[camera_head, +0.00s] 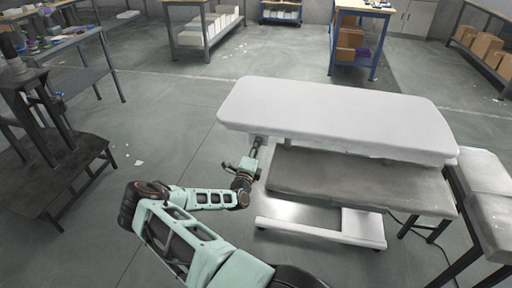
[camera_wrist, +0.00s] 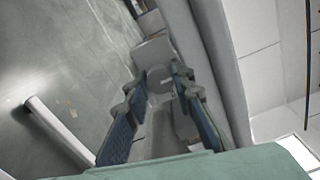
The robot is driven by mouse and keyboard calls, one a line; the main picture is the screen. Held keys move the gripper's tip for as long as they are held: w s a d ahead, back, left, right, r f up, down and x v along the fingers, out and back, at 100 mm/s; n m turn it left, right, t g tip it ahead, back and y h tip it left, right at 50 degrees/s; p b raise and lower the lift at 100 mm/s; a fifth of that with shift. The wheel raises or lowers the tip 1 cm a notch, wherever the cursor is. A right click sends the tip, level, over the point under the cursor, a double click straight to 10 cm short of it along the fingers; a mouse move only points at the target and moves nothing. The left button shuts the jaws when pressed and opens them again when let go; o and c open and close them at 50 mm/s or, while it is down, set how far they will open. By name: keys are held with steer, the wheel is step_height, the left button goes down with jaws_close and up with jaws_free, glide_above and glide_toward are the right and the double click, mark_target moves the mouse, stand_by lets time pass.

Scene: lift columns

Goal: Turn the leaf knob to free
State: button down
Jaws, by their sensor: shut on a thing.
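The white padded table (camera_head: 335,115) stands in the middle of the head view, with its lift base below. My gripper (camera_head: 257,143) reaches in under the left end of the white top. In the wrist view my gripper (camera_wrist: 161,76) has its two dark fingers on either side of a round grey knob (camera_wrist: 160,83), and it is shut on this knob. The knob sits against a pale block under the table top. It is too small and too hidden by my gripper in the head view to tell its turn or any marking.
A grey lower surface (camera_head: 350,183) and white base bars (camera_head: 310,233) lie under the white top. A second grey-topped table (camera_head: 490,215) is at the right. A dark metal stand (camera_head: 55,185) is at the left. The floor between stand and table is mostly clear.

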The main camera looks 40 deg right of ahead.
steer(key=c, duration=1.7)
jaws_free()
steer(key=shift+o, duration=0.2)
steer(key=shift+s, duration=0.1)
steer(key=v, duration=1.2)
